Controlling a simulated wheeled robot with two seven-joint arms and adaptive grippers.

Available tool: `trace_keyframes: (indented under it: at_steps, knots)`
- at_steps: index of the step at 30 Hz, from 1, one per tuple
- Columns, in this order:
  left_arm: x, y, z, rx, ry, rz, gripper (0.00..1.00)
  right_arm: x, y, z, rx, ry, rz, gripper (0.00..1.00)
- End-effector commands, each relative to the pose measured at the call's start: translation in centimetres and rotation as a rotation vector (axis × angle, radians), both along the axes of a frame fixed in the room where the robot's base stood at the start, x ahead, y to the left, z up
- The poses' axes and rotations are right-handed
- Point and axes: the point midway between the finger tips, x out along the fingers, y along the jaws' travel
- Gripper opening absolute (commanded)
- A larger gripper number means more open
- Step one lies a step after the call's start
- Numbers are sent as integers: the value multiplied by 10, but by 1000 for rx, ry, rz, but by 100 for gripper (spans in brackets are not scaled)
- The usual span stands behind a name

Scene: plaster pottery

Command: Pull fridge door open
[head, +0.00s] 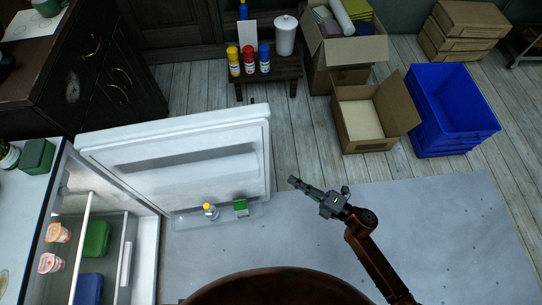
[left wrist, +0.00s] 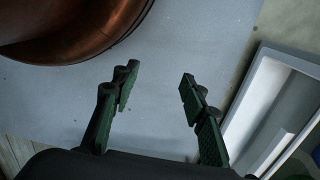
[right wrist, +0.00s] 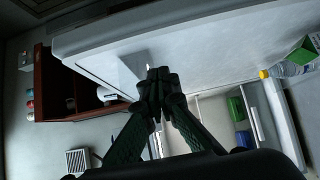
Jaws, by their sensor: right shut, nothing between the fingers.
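The white fridge door (head: 180,145) stands swung wide open in the head view, its shelved inner side facing me. The fridge (head: 147,262) at lower left shows its lit inside. My right gripper (head: 293,182) is shut and empty, just right of the door's free edge, with a gap between them in the head view. In the right wrist view its closed fingertips (right wrist: 160,76) appear in front of the door (right wrist: 210,45). My left gripper (left wrist: 158,82) is open and empty in the left wrist view, over grey floor; it is outside the head view.
A bottle (head: 210,211) and a green box (head: 240,206) sit in the door's lower shelf. Cups (head: 58,232) and bins (head: 97,238) are inside the fridge. A low bench with bottles (head: 249,60), cardboard boxes (head: 362,118) and a blue crate (head: 452,110) stand behind. Grey floor at right is clear.

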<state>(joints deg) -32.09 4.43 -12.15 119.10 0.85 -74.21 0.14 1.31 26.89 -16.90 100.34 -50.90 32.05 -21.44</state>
Motion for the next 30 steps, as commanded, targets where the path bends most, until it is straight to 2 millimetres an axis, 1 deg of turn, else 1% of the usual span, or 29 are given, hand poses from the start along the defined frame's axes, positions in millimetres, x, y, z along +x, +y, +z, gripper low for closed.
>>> trace_keyframes:
  at_steps: [5, 15, 16, 18, 19, 21, 25, 30]
  knots:
    - [3, -3, 19, -6, -1, 1, 40, 17, 21, -1, 2, -3, 3, 0]
    - [6, -11, 80, -23, -2, 6, 40, 61, 74, -3, 3, 2, 0, 0]
    - [6, -12, 83, -25, -2, 5, 40, 65, 76, -3, 1, 0, 0, 0]
    - [11, -16, 81, -38, -23, 3, 40, 79, 75, -4, 0, 2, -1, 0]
    - [13, -18, 82, -43, -31, 1, 40, 83, 76, -4, 0, 2, -2, 0]
    - [19, -21, 75, -53, -51, -1, 40, 89, 76, -4, 2, 4, -2, 0]
    - [26, -26, 68, -66, -81, -4, 40, 97, 77, -2, 3, 3, -2, 0]
    - [30, -28, 65, -73, -95, -5, 40, 101, 77, 0, 3, 3, -3, 0]
